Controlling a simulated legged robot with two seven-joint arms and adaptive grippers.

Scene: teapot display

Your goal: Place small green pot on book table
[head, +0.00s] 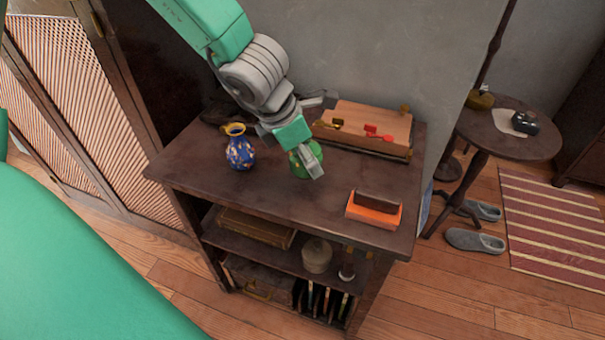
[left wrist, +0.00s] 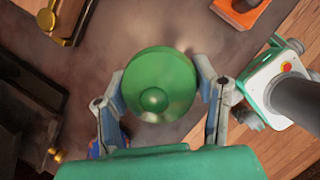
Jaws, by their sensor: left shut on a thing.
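The small green pot (head: 297,169) is at the middle of the dark wooden table (head: 200,165) in the head view. In the left wrist view its round lid and knob (left wrist: 155,85) fill the space between the fingers. My left gripper (head: 305,162) is shut on the green pot, with a finger on either side. I cannot tell whether the pot's base touches the tabletop, as the gripper hides part of it. My right gripper is in neither view.
A blue patterned vase (head: 240,153) stands just left of the pot. A wooden box (head: 370,127) with small red items lies behind, and an orange holder (head: 374,209) sits front right. Shelves below hold books and jars. A round side table (head: 545,145) stands farther right.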

